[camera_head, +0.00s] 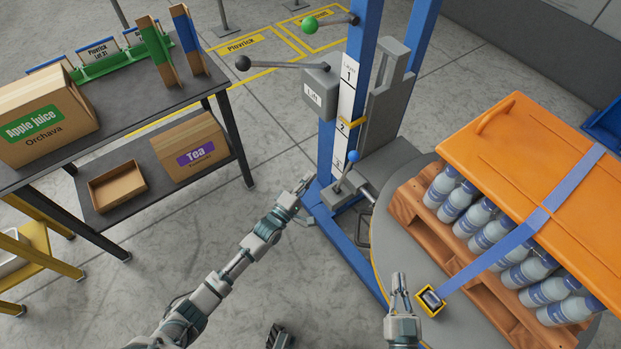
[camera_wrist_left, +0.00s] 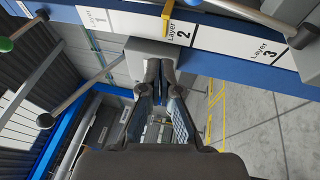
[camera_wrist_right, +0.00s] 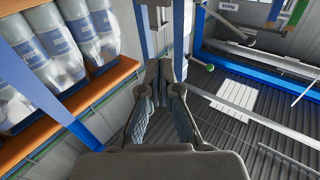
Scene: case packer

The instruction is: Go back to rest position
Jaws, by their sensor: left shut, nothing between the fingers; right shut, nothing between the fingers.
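My left gripper (camera_head: 300,187) is stretched forward in the head view, near the foot of the blue lift column and left of the blue-knobbed lever. In the left wrist view its fingers (camera_wrist_left: 163,75) are close together with nothing between them, in front of the column's layer scale. My right gripper (camera_head: 399,283) is low in the head view, pointing up, just left of the yellow-edged strap buckle (camera_head: 430,300). In the right wrist view its fingers (camera_wrist_right: 167,75) are together and empty.
The blue lift column (camera_head: 346,90) has a layer scale and levers. A wooden pallet (camera_head: 470,255) with several bottles under an orange cover (camera_head: 540,160) stands right, strapped in blue. A dark shelf table (camera_head: 120,130) with boxes stands left.

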